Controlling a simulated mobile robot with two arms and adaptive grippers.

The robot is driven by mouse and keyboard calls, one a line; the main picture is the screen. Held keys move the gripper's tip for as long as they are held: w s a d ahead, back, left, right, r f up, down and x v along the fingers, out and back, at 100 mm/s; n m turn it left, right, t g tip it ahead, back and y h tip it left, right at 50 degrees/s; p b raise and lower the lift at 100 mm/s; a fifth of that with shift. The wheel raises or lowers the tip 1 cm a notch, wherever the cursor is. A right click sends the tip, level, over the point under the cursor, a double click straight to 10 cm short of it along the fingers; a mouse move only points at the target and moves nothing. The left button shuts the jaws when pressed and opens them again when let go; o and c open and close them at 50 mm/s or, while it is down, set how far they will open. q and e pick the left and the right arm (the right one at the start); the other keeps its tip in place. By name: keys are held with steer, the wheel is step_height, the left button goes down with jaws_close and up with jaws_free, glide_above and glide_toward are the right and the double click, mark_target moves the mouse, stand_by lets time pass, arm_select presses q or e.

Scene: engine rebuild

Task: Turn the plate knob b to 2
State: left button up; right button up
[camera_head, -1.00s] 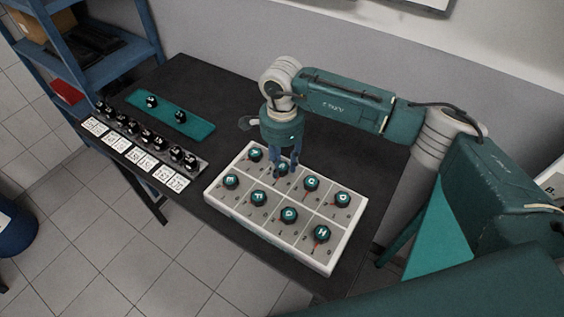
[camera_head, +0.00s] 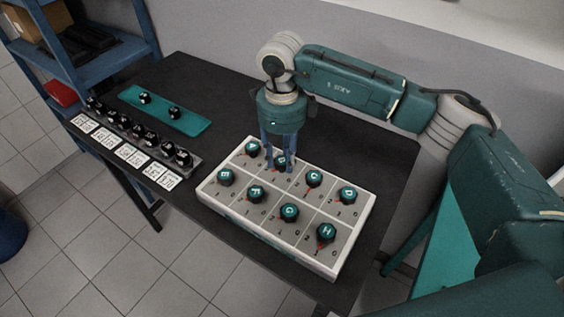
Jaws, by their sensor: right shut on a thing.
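A white plate (camera_head: 275,246) with two rows of dark lettered knobs lies on the black table. My right gripper (camera_head: 280,167) points straight down over the back row, its fingers shut around knob B (camera_head: 281,160), second from the left. The fingers partly cover this knob, so its pointer and the numbers around it cannot be read. Knob A (camera_head: 253,147) is to its left and knob C (camera_head: 314,178) to its right. My left gripper is out of view.
Knobs E (camera_head: 225,176), F (camera_head: 256,193), G (camera_head: 289,212), H (camera_head: 326,232) and D (camera_head: 347,194) stand close around. A rack of black knobs with white cards (camera_head: 132,154) and a teal strip (camera_head: 195,125) lie left. A blue shelf (camera_head: 105,70) stands behind.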

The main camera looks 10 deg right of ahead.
mark_target(281, 160)
steer(key=shift+w+r+m+b, duration=0.1)
steer(key=shift+m+b, duration=0.75)
steer(key=shift+m, duration=0.65)
steer(key=shift+r, duration=0.1)
steer(key=o, duration=1.1)
steer(key=shift+o, duration=0.2)
step_height(281, 160, up, 12)
